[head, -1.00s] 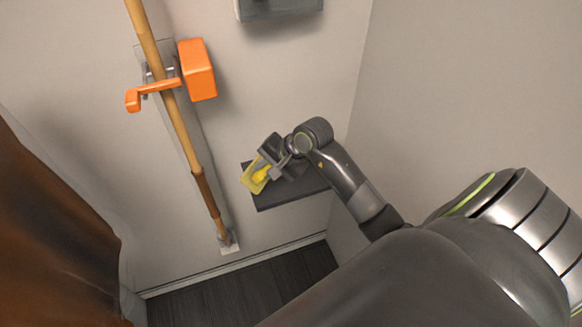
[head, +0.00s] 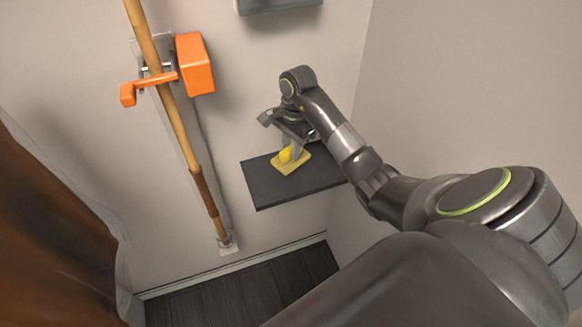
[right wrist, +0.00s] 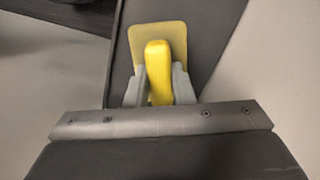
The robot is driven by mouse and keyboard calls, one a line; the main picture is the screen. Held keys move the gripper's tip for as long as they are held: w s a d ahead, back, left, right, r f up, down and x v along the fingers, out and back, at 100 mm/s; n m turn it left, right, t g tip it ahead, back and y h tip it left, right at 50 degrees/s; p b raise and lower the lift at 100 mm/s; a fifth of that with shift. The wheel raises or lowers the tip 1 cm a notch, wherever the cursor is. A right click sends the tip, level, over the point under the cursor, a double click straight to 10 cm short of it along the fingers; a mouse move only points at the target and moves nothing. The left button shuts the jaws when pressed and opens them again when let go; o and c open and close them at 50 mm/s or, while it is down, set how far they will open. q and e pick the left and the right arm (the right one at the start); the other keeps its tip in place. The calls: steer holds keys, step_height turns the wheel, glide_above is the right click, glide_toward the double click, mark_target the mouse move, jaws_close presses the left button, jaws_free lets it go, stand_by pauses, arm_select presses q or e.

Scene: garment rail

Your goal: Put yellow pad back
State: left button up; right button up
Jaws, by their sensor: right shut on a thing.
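The yellow pad (head: 290,166) has a flat pale-yellow base and a brighter yellow handle. My right gripper (head: 291,153) is shut on its handle from above. The pad is level, over or on the dark shelf (head: 264,187); I cannot tell whether it touches. In the right wrist view the handle (right wrist: 158,72) sits between the two grey fingers (right wrist: 158,88), with the flat base (right wrist: 172,38) beyond it and the dark shelf (right wrist: 207,30) behind. My left gripper is not in view.
A bamboo pole (head: 180,120) stands left of the shelf, with an orange bracket (head: 196,64) on the wall. A brown hanging cloth (head: 50,240) fills the left edge. A grey box (head: 278,4) is on the wall above. The front left of the shelf is bare.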

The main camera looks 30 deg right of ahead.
mark_target(291, 161)
steer(key=shift+f+b, duration=0.9)
steer(key=shift+f, duration=0.55)
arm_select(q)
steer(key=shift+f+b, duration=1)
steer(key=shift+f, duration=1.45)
arm_select(e)
steer(key=shift+f, duration=1.45)
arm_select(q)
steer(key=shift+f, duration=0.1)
arm_select(e)
steer(key=shift+f, duration=0.1)
steer(key=o, duration=0.9)
steer(key=r+p, duration=0.3)
steer(key=r, duration=0.1)
steer(key=r+p, duration=0.4)
steer(key=d+r+p, duration=0.1)
steer(key=r+p, duration=0.2)
steer(key=r, duration=0.1)
steer(key=shift+w+d+r, duration=0.1)
steer(key=shift+r, duration=0.05)
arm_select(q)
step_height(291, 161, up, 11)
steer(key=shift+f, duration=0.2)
